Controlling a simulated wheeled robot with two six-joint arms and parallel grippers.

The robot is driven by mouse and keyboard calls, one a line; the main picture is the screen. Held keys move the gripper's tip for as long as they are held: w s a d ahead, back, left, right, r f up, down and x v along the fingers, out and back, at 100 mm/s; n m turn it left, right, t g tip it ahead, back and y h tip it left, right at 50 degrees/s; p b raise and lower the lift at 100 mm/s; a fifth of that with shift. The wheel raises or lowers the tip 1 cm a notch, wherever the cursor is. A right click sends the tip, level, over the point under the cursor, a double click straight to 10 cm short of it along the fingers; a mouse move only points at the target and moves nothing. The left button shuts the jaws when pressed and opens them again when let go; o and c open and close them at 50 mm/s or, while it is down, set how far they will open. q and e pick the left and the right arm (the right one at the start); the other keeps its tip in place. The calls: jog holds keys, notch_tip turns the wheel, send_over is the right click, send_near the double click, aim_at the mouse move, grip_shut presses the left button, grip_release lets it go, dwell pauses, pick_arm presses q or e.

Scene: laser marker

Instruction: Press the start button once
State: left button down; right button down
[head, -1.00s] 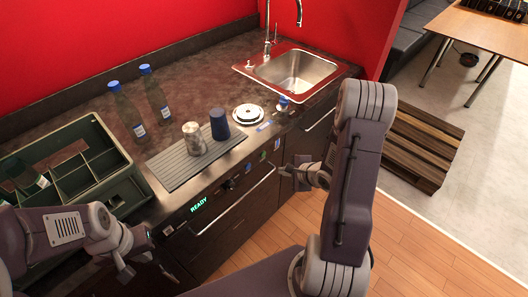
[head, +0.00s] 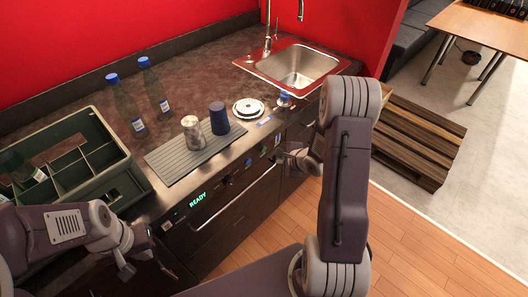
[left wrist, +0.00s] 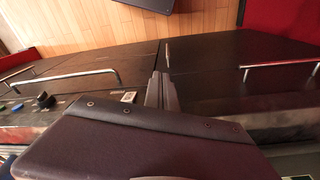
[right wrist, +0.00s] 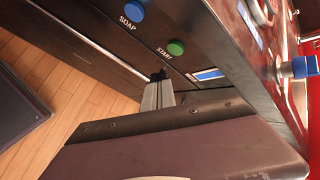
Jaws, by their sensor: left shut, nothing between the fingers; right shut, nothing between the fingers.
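The start button is a round green button (right wrist: 176,47) beside the label START, on the dark front panel in the right wrist view. In the head view it is a small green spot (head: 277,140) on the cabinet front.
A blue SOAP button (right wrist: 135,10) sits beside the start button. A green READY display (head: 198,199) and a long handle (head: 235,200) are on the front. The counter holds a green crate (head: 110,190), bottles, a ribbed mat with two cups, and a sink (head: 298,68).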

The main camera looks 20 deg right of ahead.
aim_at(264, 150)
jog(key=shift+w+a+p, duration=0.3)
jog(key=shift+w, duration=0.35)
jog(key=shift+w+a+p, duration=0.25)
jog(key=shift+w+p, duration=0.05)
jog(key=shift+w, duration=0.3)
dwell(1.1)
jog(key=shift+w+a+r+p, duration=0.15)
jog(key=shift+w+p, duration=0.15)
jog(key=shift+p, duration=0.2)
jog(key=shift+w, duration=0.1)
jog(key=shift+w+a+p, duration=0.15)
jog(key=shift+w+p, duration=0.2)
dwell(0.6)
jog(key=shift+s+d+p, duration=0.3)
jog(key=shift+s+p, duration=0.05)
jog(key=shift+s, duration=0.4)
